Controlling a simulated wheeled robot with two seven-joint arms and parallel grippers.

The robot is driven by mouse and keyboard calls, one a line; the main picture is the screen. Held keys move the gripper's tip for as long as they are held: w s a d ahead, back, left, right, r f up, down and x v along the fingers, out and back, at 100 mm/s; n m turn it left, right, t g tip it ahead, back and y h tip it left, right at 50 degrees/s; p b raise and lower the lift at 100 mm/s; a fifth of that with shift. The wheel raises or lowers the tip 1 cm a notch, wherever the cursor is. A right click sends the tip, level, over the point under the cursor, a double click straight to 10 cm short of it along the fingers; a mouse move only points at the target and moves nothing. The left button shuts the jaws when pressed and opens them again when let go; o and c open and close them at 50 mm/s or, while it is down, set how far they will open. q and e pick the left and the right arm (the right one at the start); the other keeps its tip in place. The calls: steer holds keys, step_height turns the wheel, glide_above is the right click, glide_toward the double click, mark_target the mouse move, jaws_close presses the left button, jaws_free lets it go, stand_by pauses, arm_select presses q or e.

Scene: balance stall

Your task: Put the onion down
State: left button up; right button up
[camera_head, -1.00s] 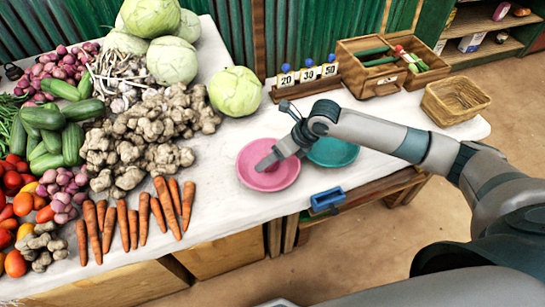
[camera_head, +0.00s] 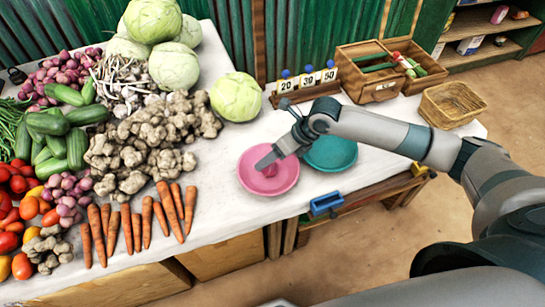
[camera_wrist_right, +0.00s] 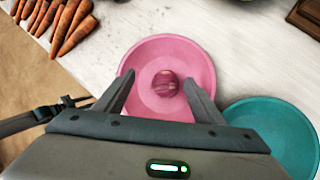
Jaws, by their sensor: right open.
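The onion (camera_wrist_right: 165,83) is small and purple-red and lies in the pink pan (camera_wrist_right: 140,58). In the head view the onion (camera_head: 268,170) shows in the pink pan (camera_head: 284,186), partly hidden by my gripper. My right gripper (camera_wrist_right: 160,92) is open over the pan, with one finger on each side of the onion and a gap on both sides. In the head view my right gripper (camera_head: 266,163) reaches down over the pan from the right. My left gripper is not in view.
A teal pan (camera_head: 343,160) stands right beside the pink pan. Carrots (camera_head: 140,222), ginger (camera_head: 150,140) and a cabbage (camera_head: 237,97) lie to the left. Number cards (camera_head: 308,79) and a wooden box (camera_head: 375,75) stand behind. A blue part (camera_head: 326,202) is at the table's front edge.

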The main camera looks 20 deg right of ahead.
mark_target(273, 165)
steer(key=shift+r+p, duration=1.05)
steer(key=shift+r, duration=0.8)
